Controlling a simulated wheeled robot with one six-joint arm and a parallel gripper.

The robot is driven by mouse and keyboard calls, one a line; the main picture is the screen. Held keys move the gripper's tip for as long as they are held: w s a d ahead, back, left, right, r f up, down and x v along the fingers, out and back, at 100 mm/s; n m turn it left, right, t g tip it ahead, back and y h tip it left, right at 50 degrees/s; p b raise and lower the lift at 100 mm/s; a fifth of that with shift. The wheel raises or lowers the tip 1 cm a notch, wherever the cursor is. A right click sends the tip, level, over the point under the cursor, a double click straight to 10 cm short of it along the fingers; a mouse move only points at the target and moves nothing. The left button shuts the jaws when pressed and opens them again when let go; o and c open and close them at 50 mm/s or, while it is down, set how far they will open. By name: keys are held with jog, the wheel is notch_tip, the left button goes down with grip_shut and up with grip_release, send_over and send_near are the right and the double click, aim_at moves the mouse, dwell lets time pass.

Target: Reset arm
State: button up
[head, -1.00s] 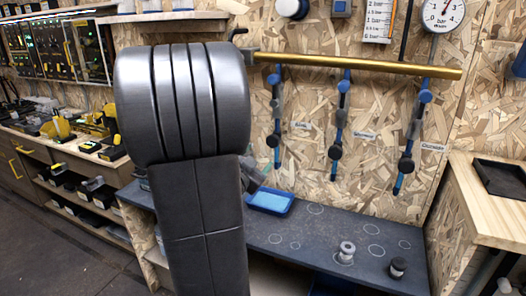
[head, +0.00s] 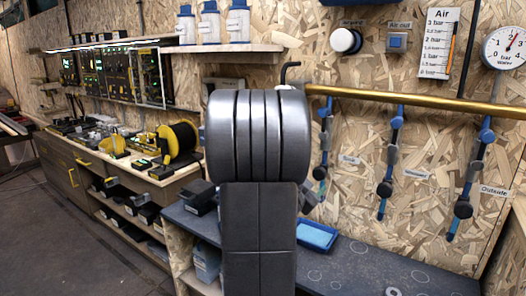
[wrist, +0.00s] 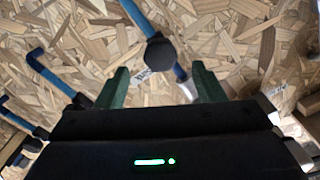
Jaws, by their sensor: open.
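My gripper (wrist: 160,88) shows in the wrist view with its two green fingers spread apart, open. A blue tool with a dark round knob (wrist: 160,52) shows beyond the fingers, between them in the picture; I cannot tell how far away it is. Nothing is seen held. In the head view my own arm stands upright in the middle and hides the gripper and part of the wall behind.
A grey bench (head: 350,270) below carries a blue tray (head: 316,235). Left stands a workbench with a yellow-black reel (head: 178,143). Floor at left is clear.

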aim_at(318, 175)
jog(key=x, duration=0.6)
jog(key=shift+w+d, duration=0.2)
jog(key=shift+w, duration=0.1)
